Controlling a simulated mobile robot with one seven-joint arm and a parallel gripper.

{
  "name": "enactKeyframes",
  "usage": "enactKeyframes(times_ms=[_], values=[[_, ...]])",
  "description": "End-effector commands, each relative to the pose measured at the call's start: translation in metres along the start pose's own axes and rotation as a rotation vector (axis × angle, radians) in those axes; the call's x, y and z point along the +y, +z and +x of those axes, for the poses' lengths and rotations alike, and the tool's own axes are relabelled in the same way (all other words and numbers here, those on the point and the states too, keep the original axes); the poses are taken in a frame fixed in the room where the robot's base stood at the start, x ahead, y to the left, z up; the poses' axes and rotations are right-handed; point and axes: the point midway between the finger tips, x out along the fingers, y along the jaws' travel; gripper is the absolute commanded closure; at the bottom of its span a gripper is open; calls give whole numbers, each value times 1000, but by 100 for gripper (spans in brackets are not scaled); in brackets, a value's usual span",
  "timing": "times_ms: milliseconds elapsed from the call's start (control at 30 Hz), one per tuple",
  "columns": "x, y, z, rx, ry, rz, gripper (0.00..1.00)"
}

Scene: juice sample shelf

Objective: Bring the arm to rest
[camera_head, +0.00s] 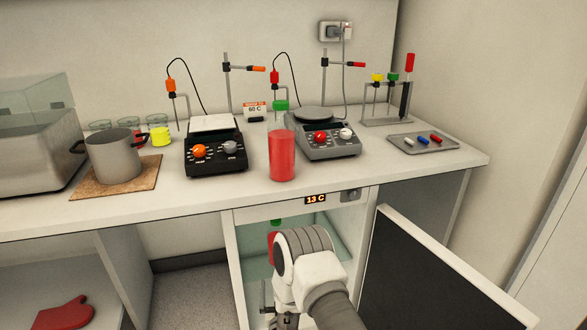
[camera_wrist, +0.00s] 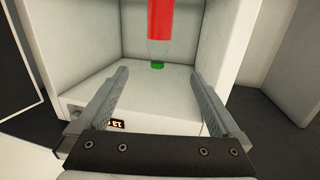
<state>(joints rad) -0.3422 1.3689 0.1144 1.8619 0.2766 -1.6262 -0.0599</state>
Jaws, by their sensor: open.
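My gripper (camera_wrist: 160,76) is open and empty in the wrist view, its two fingers spread wide. Beyond the fingertips, apart from them, is a red bottle (camera_wrist: 160,18) with a green cap (camera_wrist: 157,66), seen upside down in that view. In the head view my arm reaches down in front of the open cooler (camera_head: 233,240). The bottle shows partly behind my arm, its red side (camera_head: 271,246) inside the cooler; its lower part is hidden. The gripper's fingers are not clear in the head view.
The cooler door (camera_head: 432,265) stands open right of my arm. On the bench above stand a red container (camera_head: 282,155), two hot plates (camera_head: 215,150) (camera_head: 322,135), a pot (camera_head: 112,158) on a mat, and a tray (camera_head: 424,143). A red mitt (camera_head: 65,314) lies on the lower left shelf.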

Motion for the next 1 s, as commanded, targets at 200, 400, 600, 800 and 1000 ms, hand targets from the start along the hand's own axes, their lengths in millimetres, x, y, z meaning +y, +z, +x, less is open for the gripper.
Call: enactKeyframes(times_ms=[200, 400, 600, 800, 1000], values=[[3, -62, 33, -92, -17, 28, 0], [12, -124, 47, -194, -36, 43, 0], [25, -184, 41, -295, -49, 48, 0], [42, -239, 17, -398, -54, 45, 0], [62, -286, -23, -500, -51, 38, 0]])
